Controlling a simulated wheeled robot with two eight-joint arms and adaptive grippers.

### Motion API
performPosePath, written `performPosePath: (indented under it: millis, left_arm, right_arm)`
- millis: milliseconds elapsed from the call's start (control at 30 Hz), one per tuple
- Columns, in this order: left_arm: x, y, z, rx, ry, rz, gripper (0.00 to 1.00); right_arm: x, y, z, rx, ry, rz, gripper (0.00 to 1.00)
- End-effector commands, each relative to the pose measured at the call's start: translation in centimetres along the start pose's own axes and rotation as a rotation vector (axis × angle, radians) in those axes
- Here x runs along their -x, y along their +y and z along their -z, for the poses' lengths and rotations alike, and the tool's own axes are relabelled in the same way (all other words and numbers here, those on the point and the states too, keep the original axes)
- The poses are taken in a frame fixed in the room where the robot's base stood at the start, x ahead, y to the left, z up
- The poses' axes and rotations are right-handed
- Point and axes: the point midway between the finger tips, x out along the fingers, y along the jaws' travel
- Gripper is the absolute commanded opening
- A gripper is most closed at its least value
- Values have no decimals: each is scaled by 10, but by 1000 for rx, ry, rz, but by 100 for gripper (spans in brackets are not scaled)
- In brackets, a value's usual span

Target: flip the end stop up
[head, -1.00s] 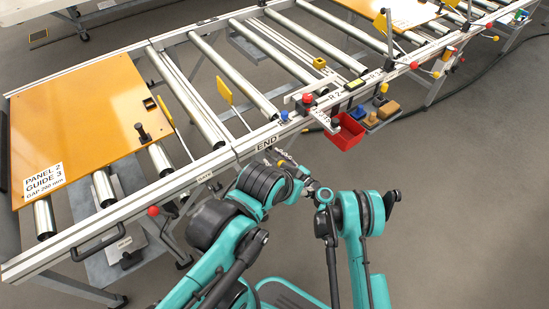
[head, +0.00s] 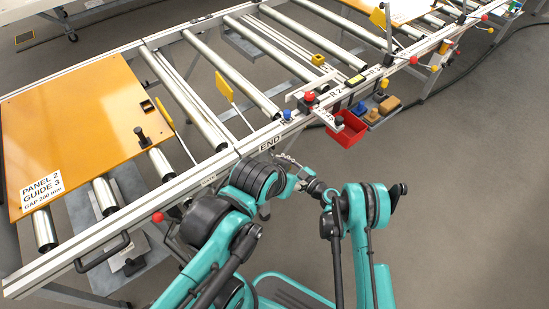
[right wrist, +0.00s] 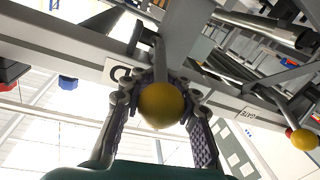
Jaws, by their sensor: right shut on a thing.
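The lever under the rail near the END label (head: 270,143) ends in a yellow ball knob (right wrist: 160,104), seen in the right wrist view. My right gripper (right wrist: 160,115) is shut on this knob, one finger on each side. In the head view my right gripper (head: 290,162) is small and partly hidden beside the rail below END. A yellow flag on a tilted rod (head: 225,88) stands among the rollers behind END; I cannot tell for certain that it is the end stop. My left gripper cannot be made out; my left arm reaches in from the left.
Another yellow flag (head: 165,112) stands near the GATE label (head: 208,181). A red knob (head: 157,217) sticks out below the rail. The orange panel (head: 75,135) lies on the rollers at left. A red bin (head: 346,130) hangs at the rail's right.

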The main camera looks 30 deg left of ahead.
Motion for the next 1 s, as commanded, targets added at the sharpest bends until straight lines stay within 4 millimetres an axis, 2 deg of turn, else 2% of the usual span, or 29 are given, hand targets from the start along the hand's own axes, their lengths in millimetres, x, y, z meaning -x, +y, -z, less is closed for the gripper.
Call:
performPosePath:
  millis: [100,133,200,567,667,1000]
  left_arm:
    - [0,0,0,0,0,0,52]
    - [0,0,0,0,0,0,52]
    - [0,0,0,0,0,0,52]
    - [0,0,0,0,0,0,52]
    - [0,0,0,0,0,0,52]
    - [0,0,0,0,0,0,52]
  right_arm:
    - [1,-1,-2,2,-3,2,0]
    - [1,-1,-2,2,-3,2,32]
    - [1,-1,-2,2,-2,2,49]
    - [0,0,3,1,-1,1,49]
    - [0,3,14,0,-1,1,49]
    - [1,17,76,1,-1,1,49]
